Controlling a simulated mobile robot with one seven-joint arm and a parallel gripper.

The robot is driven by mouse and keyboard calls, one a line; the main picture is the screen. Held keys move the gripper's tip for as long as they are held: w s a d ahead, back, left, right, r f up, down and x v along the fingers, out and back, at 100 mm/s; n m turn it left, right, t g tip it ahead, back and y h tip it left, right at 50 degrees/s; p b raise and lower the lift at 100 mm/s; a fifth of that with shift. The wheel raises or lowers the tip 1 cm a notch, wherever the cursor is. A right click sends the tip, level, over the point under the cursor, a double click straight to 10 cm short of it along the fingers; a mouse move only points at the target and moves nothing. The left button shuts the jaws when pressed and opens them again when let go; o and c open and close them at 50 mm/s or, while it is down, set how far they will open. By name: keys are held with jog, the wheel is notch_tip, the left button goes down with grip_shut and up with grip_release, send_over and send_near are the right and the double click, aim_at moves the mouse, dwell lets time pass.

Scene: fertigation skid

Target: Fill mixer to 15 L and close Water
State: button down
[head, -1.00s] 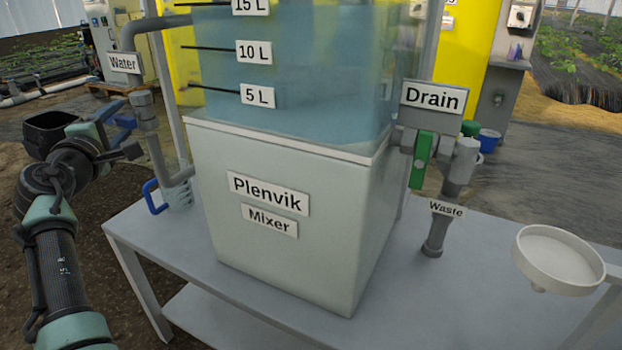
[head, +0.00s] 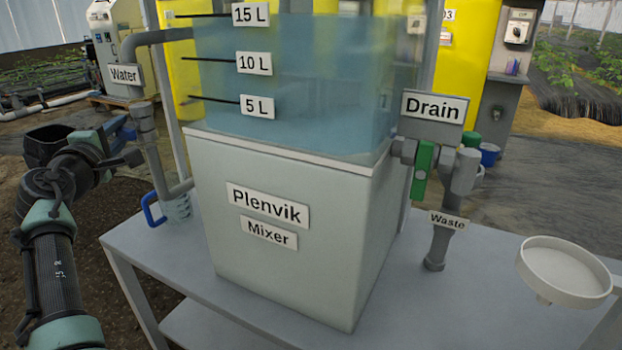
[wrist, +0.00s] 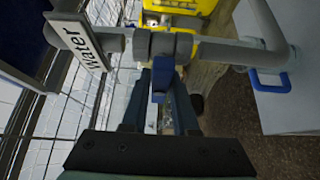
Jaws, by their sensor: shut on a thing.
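The Plenvik mixer (head: 265,200) stands on a bench, its clear upper tank holding bluish water (head: 320,80). The water surface shows near the top of the picture, about level with the 15 L mark (head: 251,14). The Water sign (head: 123,75) is at the left, above the grey inlet pipe and valve. The Water valve's blue handle (wrist: 159,80) sits between the fingers of my gripper (wrist: 160,105) in the wrist view, sticking out crosswise to the pipe. My gripper is shut on that handle. In the head view the handle is partly hidden by my arm.
The Drain valve's green handle (head: 421,165) hangs upright at the right, above the Waste pipe (head: 437,245). A clear jug with a blue handle (head: 177,207) stands behind the mixer's left side. A white round dish (head: 565,270) is at the bench's right. The bench front is clear.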

dwell(0.3)
jog(key=shift+r+p, duration=0.35)
jog(key=shift+p, duration=0.85)
jog(key=n+g+p, duration=0.1)
jog(key=n+p, duration=0.1)
jog(key=p, duration=0.5)
jog(key=shift+r+g, duration=0.1)
jog(key=shift+g, duration=0.2)
jog(key=shift+f+n+p, duration=0.25)
jog(key=shift+n+p, duration=0.25)
jog(key=shift+p, duration=0.3)
jog(key=shift+f+g, duration=0.25)
jog(key=shift+g, duration=0.05)
dwell(4.4)
